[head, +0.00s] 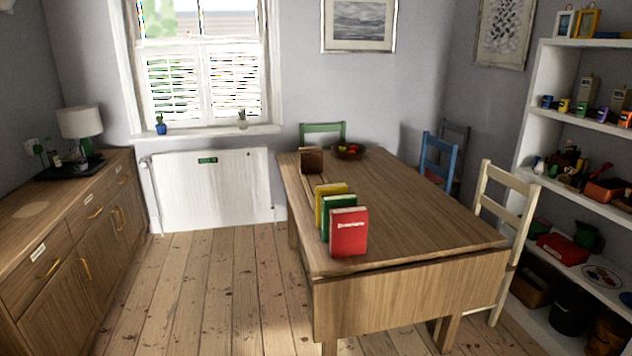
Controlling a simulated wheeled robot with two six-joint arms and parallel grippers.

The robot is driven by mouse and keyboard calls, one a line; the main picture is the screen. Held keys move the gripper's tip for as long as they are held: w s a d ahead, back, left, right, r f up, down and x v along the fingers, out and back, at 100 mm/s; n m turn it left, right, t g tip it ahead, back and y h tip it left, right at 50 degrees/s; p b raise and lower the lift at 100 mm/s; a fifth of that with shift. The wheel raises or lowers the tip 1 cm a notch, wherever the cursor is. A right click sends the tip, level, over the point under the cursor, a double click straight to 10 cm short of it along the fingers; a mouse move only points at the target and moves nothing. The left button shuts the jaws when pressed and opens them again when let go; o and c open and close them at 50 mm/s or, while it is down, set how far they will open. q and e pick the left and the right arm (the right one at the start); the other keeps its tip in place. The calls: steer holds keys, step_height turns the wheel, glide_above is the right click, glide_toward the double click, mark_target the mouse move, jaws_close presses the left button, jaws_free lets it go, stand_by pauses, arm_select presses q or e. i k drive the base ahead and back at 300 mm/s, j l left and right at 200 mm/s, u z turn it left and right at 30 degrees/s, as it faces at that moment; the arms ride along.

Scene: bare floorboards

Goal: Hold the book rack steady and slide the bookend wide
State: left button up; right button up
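The book rack (318,184) lies along the left side of the wooden table, and only a strip of its base shows. A brown upright block (311,161), which looks like the bookend, stands at its far end. A red book (348,235), a green book (336,205) and a yellow book (328,194) stand upright at the near end. A gap lies between the yellow book and the brown block. The books hide the near part of the rack. Neither of my grippers is in view.
The table (420,210) has a clear top right of the books. A fruit bowl (349,151) sits at its far end. Chairs, including a cream chair (500,215), stand around it. A sideboard (75,240) is at left and shelves (570,180) at right. Floorboards (220,290) left of the table are free.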

mark_target(311, 162)
steer(key=i+j+u, duration=0.5)
steer(key=i+u, duration=0.25)
steer(key=i, duration=0.25)
steer(key=i+j, duration=0.1)
steer(key=i, duration=0.45)
steer(key=i+z, duration=0.1)
steer(key=i, duration=0.45)
steer(key=i+j+z, duration=0.1)
steer(key=i, duration=0.45)
steer(key=i+z, duration=0.5)
steer(key=i+j+z, duration=0.25)
steer(key=z, duration=0.2)
steer(key=i+j+z, duration=0.35)
steer(key=z, duration=0.15)
steer(key=i+j+z, duration=0.3)
steer(key=j+z, duration=0.15)
